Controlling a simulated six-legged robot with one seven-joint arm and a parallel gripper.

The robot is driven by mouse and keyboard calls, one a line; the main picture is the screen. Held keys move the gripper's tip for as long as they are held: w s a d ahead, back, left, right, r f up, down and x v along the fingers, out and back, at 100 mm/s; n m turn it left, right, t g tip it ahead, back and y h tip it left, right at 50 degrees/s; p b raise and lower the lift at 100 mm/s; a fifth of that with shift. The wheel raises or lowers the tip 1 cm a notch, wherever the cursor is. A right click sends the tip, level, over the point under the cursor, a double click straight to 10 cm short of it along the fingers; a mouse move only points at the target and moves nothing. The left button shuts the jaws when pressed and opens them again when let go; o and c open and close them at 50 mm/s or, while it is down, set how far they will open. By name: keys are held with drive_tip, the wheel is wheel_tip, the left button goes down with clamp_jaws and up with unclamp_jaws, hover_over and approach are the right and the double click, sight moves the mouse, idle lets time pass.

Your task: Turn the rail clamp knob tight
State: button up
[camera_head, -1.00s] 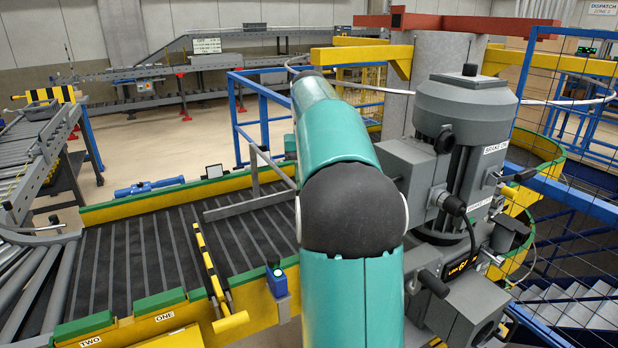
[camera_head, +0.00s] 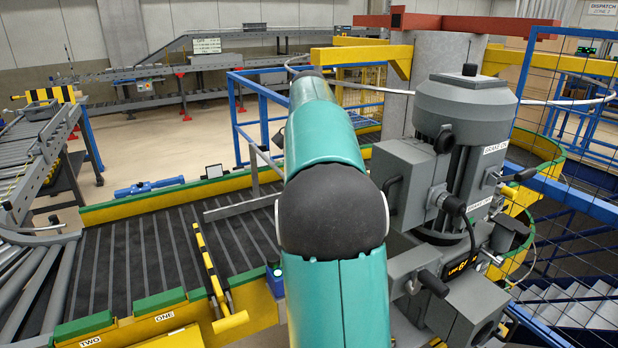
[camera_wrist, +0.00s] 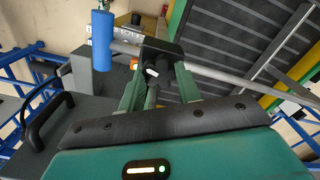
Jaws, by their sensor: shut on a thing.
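In the wrist view, the two green fingers of my gripper (camera_wrist: 157,72) close together on a small dark knob (camera_wrist: 152,56) at the rail clamp. The dark clamp block (camera_wrist: 172,48) sits around the grey rail (camera_wrist: 225,78), just beyond my fingertips. The fingertips hide much of the knob, so its turn angle cannot be read. A small orange part (camera_wrist: 134,63) shows beside the left fingertip. In the head view, my arm hides the gripper, knob and clamp; part of the grey rail (camera_head: 240,207) shows to the arm's left.
A blue cylinder (camera_wrist: 102,41) stands close to the left of the fingers in the wrist view. The grey motor unit (camera_head: 465,105) and a black-handled crank (camera_head: 432,284) are close to the arm's right. The slatted conveyor (camera_head: 140,255) lies to the left.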

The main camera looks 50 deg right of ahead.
idle(0.4)
drive_tip(key=o, duration=1)
drive_tip(key=shift+s+a, duration=0.1)
drive_tip(key=shift+a, duration=0.05)
drive_tip(key=shift+c, duration=0.2)
wheel_tip(320, 180, up, 12)
